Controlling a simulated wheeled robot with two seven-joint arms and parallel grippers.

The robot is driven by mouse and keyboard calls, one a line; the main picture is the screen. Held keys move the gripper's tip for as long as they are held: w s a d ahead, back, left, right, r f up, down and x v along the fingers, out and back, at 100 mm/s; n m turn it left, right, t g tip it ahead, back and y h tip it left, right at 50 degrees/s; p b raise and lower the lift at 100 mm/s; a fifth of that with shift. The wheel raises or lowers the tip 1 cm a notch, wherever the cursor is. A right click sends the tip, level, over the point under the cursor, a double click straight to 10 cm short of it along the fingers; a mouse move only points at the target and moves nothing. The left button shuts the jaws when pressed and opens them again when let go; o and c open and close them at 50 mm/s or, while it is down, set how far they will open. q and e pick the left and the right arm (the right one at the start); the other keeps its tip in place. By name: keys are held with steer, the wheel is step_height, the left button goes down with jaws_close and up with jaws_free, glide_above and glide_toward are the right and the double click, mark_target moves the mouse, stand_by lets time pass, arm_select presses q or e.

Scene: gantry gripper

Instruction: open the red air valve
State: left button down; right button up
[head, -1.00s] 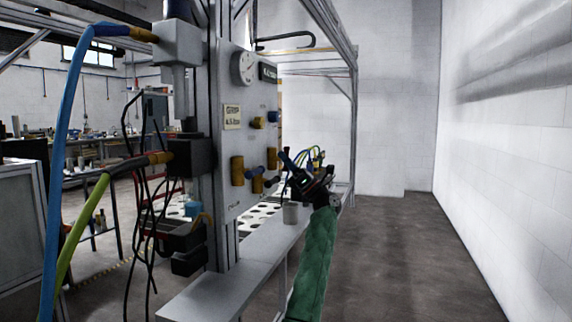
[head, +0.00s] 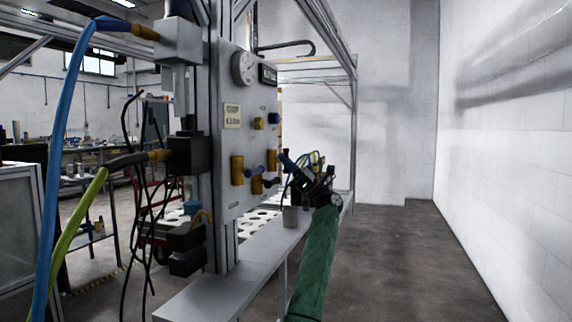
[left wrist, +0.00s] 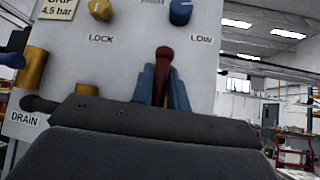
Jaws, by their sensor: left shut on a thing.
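The red air valve shows as a red handle (left wrist: 164,58) in the left wrist view, on the pale panel below and between the LOCK and LOW labels. In the head view I cannot make it out. My left gripper (head: 287,160) reaches the panel's right side on the green-sleeved arm. In the left wrist view its blue fingers (left wrist: 164,84) stand on both sides of the red handle and are shut on it. The handle's upper end sticks out above the fingers. Its lower part and mount are hidden behind the dark gripper body. My right gripper is not in view.
The panel (head: 232,150) carries a round gauge (head: 244,68), a yellow knob (head: 258,123), a blue knob (head: 273,118) and brass fittings (head: 237,170). A DRAIN lever (left wrist: 40,104) sits left of my fingers. A grey cup (head: 290,216) stands on the beam below. Open floor lies right.

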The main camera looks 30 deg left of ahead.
arm_select(q)
steer(key=shift+f, duration=0.2)
stand_by(0.3)
steer(key=c, duration=1.4)
jaws_free()
steer(key=shift+r, duration=0.1)
steer(key=v, duration=0.8)
steer(key=shift+a, duration=0.1)
